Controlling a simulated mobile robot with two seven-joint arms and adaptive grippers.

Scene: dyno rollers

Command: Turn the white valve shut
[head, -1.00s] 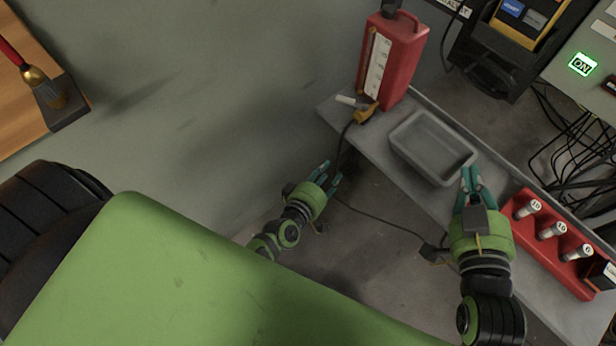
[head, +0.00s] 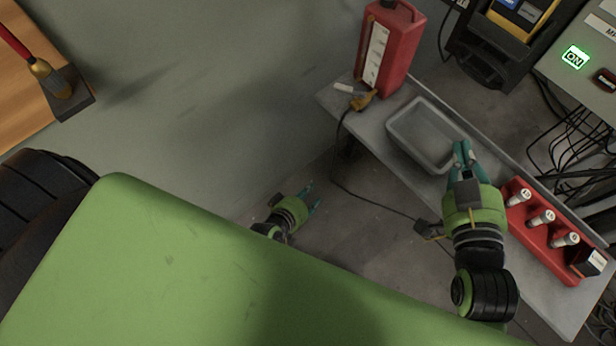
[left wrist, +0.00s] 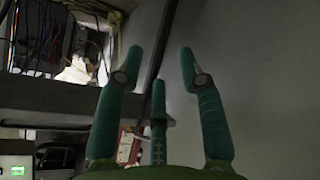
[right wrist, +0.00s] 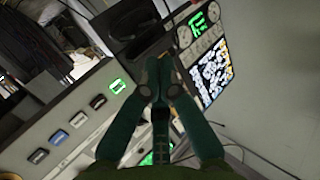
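A small white handle (head: 344,88), which looks like the valve's, lies beside a yellow fitting (head: 363,100) at the foot of the red canister (head: 387,45), on the grey bench. A dark hose runs down from the fitting. My left gripper (head: 312,198) is open and empty, below and left of the bench, well apart from the valve. Its spread fingers show in the left wrist view (left wrist: 160,52). My right gripper (head: 462,152) is over the bench by the tray's right end, with its fingertips together and nothing visible between them. These also show in the right wrist view (right wrist: 158,62).
A grey tray (head: 393,128) and a red rack (head: 550,255) with several white-topped items stand on the bench (head: 370,137). A control box with a green ON light (head: 575,57) and loose cables are at the right.

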